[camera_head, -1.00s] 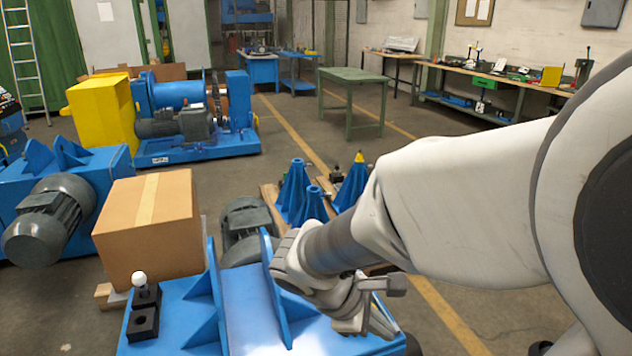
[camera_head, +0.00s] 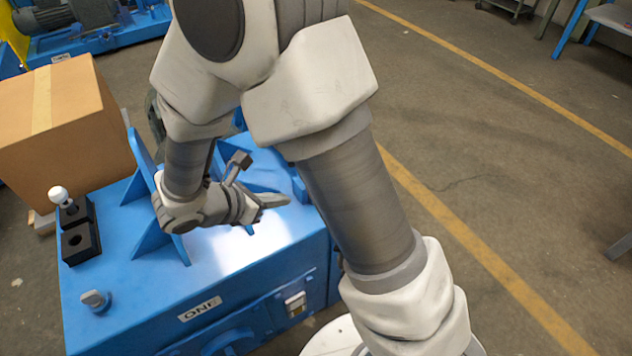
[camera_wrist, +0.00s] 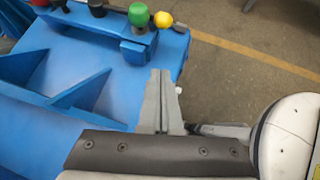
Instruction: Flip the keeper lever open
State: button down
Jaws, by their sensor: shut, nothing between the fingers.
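My gripper (camera_head: 275,201) is shut and empty above the blue machine top (camera_head: 225,262) in the head view. In the wrist view my gripper (camera_wrist: 160,74) points toward a raised blue block at the machine's edge. That block carries a green knob (camera_wrist: 138,14) and a yellow knob (camera_wrist: 163,19), with dark and red knobs to their left. In the head view a white ball knob (camera_head: 59,195) stands by two black blocks at the left. A grey knob (camera_head: 95,299) is at the front left. I cannot tell which part is the keeper lever. My arm hides some of the machine.
Blue triangular ribs (camera_head: 160,225) rise from the machine top beside my gripper. A cardboard box (camera_head: 75,130) stands behind at the left. A plate marked ONE (camera_head: 200,309) and a small switch (camera_head: 295,303) are on the front. The floor at the right is open.

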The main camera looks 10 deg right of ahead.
jog(key=b+x, duration=0.3)
jog(key=x, duration=0.7)
jog(key=shift+s+f, duration=0.1)
jog(key=shift+s, duration=0.05)
jog(key=shift+w+d+r+b, duration=0.2)
jog(key=shift+w+d, duration=0.15)
jog(key=shift+d, duration=0.2)
jog(key=shift+w+d+r+b, duration=0.1)
jog(key=shift+w+d+b, duration=0.05)
jog(key=shift+w+d, duration=0.3)
jog(key=shift+w+d+r, duration=0.2)
jog(key=shift+w+d, duration=0.1)
jog(key=shift+d, duration=0.4)
jog(key=shift+d, duration=0.15)
